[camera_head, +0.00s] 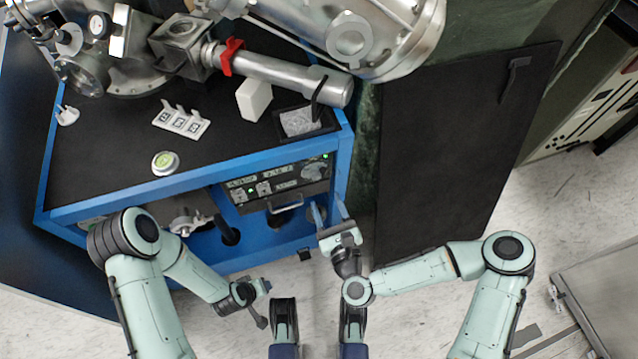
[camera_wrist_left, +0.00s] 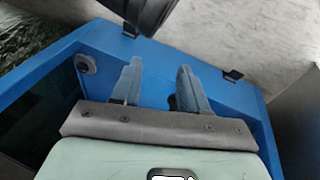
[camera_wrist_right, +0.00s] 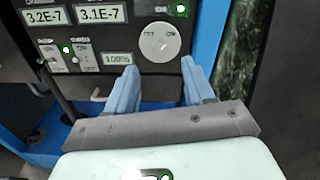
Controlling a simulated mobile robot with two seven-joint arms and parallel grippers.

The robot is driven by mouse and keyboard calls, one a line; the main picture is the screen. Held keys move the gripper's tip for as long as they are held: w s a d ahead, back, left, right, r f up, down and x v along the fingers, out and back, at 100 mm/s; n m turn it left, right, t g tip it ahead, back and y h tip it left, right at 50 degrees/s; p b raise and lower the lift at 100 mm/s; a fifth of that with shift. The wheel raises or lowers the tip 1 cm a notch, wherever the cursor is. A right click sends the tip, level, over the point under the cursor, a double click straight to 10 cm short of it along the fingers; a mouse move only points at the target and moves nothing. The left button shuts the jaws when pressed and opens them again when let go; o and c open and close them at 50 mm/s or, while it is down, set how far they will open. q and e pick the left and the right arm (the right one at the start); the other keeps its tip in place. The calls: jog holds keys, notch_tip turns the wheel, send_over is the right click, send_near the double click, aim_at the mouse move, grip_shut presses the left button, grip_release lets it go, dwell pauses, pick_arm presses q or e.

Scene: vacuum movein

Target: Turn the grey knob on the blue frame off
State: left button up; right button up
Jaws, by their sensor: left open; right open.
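A round grey knob (camera_wrist_right: 160,42) marked OFF and ON sits on the dark control panel set in the blue frame (camera_head: 190,174). It also shows in the head view (camera_head: 315,170). My right gripper (camera_wrist_right: 160,75) is open and empty in front of the panel, its fingertips just below the knob and apart from it. In the head view it (camera_head: 330,207) is by the frame's right front corner. Another small grey round part (camera_wrist_left: 86,64) is on the blue frame in the left wrist view. My left gripper (camera_wrist_left: 158,65) is open and empty, low before the frame.
A green indicator (camera_wrist_right: 180,10) is lit above the knob, with number displays and small switches to its left. A metal tube (camera_head: 280,77) with a red clamp (camera_head: 229,57) lies above the black bench top.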

pick_arm(q)
jog(key=s+f, duration=0.1)
jog(key=s+f+g+b, duration=0.1)
jog(key=shift+s+a+f, duration=0.2)
jog(key=shift+s+f, duration=0.05)
jog(key=shift+s, duration=0.15)
pick_arm(e)
jog(key=x, duration=0.7)
jog(key=shift+w, duration=0.1)
grip_shut()
